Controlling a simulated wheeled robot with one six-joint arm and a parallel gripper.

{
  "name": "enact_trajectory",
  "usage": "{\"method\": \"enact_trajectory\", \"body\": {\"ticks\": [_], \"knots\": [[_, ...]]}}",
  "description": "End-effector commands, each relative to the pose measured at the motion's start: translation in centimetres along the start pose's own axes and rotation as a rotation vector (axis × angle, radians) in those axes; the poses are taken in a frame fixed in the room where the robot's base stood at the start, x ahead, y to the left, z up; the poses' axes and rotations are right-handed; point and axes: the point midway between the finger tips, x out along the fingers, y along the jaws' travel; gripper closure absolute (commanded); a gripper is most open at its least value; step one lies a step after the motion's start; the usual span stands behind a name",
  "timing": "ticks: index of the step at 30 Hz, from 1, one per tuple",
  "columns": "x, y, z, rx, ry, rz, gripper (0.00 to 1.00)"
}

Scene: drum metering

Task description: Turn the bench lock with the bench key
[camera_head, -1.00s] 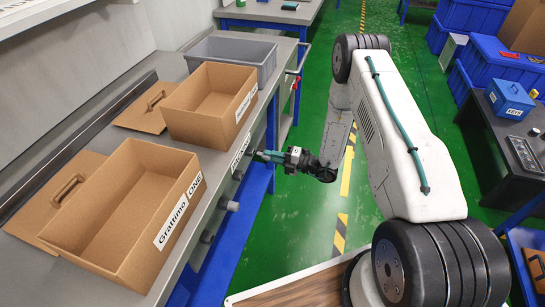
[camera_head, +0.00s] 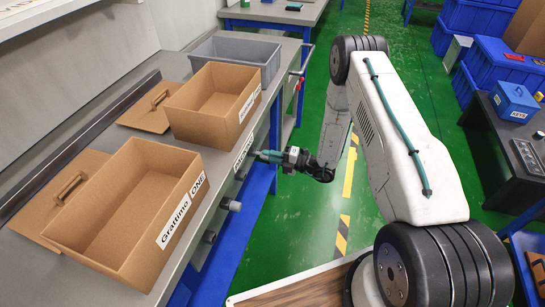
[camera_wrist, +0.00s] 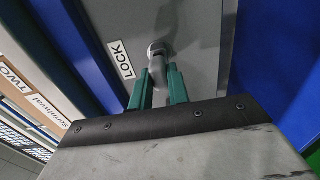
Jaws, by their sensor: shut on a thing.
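My gripper (camera_head: 262,155) reaches to the front edge of the grey bench (camera_head: 221,187), beside a white label there. In the wrist view its two teal fingers (camera_wrist: 159,82) are shut on a grey metal piece, which I take for the bench key (camera_wrist: 164,65). The far end of the key meets a round grey metal fitting, the bench lock (camera_wrist: 157,47), on the grey panel, next to a white sign reading LOCK (camera_wrist: 121,60). The fingers hide part of the key, and I cannot tell how deep it sits or how far it is turned.
Two open cardboard boxes (camera_head: 120,255) and (camera_head: 178,131) stand on the bench, with brown lids beside them. A grey bin (camera_head: 270,68) stands behind. Grey knobs (camera_head: 231,205) stick out from the bench front. Green floor is clear beyond my arm; a dark table (camera_head: 490,128) stands right.

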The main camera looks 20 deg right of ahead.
Motion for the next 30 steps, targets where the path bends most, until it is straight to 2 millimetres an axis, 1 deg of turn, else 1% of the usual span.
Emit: {"method": "enact_trajectory", "body": {"ticks": [18, 19, 20, 21, 30], "knots": [[1.6, 0.0, 0.0, -0.001, 0.000, 0.000, 1.00], [1.6, 0.0, 0.0, -0.001, 0.000, 0.000, 0.77], [1.6, 0.0, 0.0, -0.001, 0.000, 0.000, 0.69], [1.6, 0.0, 0.0, -0.001, 0.000, 0.000, 0.58], [1.4, 0.0, 0.0, 0.000, 0.000, 0.000, 0.57]]}}
